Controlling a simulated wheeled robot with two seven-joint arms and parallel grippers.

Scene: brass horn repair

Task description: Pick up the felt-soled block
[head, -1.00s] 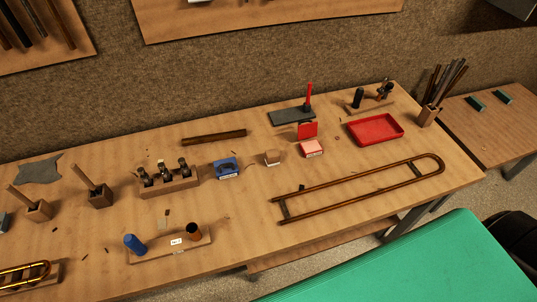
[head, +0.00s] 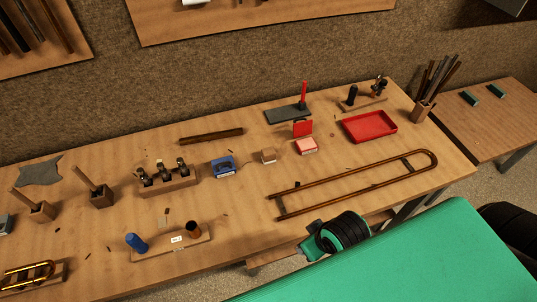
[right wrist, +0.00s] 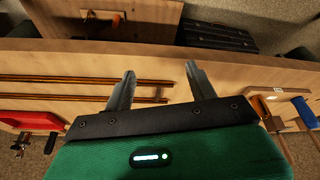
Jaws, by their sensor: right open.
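The felt-soled block seems to be the small tan wooden block (head: 269,156) on the bench in the head view, between a blue box and a pink-and-white box. Its sole is hidden. I cannot make the block out in the right wrist view. My right gripper (right wrist: 160,75) is open and empty, its two fingers apart over the bench's front part near the slide tubes. In the head view my right arm shows at the bench's front edge, in front of the block and to its right. My left gripper is not in view.
A long brass slide (head: 355,184) lies between the right arm and the block's right side. The blue box (head: 224,166) is left of the block and the pink-and-white box (head: 307,147) right. A red tray (head: 370,127) stands farther right.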

